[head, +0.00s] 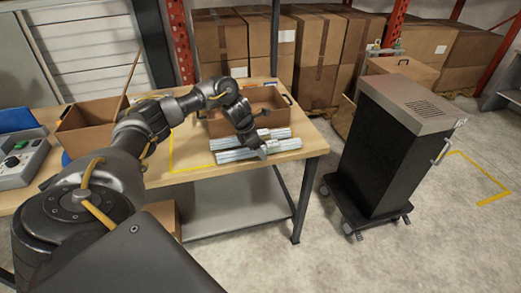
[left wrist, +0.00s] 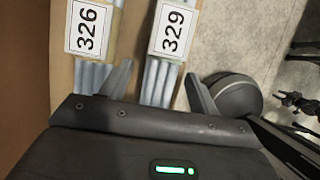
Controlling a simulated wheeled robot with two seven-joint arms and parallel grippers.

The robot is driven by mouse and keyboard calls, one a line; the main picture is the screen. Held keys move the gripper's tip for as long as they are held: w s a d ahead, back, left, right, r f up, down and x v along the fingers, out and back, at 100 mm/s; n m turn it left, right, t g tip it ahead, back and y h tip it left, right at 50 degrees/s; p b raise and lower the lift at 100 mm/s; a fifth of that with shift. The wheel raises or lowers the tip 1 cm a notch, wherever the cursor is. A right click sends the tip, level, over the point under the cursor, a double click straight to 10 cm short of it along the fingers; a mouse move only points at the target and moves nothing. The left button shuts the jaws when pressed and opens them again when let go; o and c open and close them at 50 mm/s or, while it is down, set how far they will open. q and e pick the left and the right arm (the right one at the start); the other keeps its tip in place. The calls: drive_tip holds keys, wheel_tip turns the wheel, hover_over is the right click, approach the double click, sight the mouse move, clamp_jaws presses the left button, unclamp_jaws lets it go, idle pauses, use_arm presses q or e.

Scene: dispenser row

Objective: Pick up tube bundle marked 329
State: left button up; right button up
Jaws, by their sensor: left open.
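The tube bundle marked 329 (left wrist: 158,82) is a bunch of pale grey tubes with a white label in the left wrist view. It lies between the two fingers of my left gripper (left wrist: 159,70), which stand open on either side of it. The bundle marked 326 (left wrist: 92,74) lies beside it, to the left, outside the fingers. In the head view my left gripper (head: 262,152) is low over the front bundle of the pair on the table (head: 235,155); labels are unreadable there. I cannot tell whether the fingers touch the bundle. My right gripper is not in view.
The wooden table (head: 300,146) has a yellow taped outline. A cardboard box (head: 225,124) stands behind the bundles and another (head: 88,125) further left. A grey control box (head: 22,162) is at the far left. A black wheeled cabinet (head: 385,150) stands right of the table, with open floor between.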

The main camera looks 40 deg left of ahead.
use_arm(q)
drive_tip(key=c, duration=1.1)
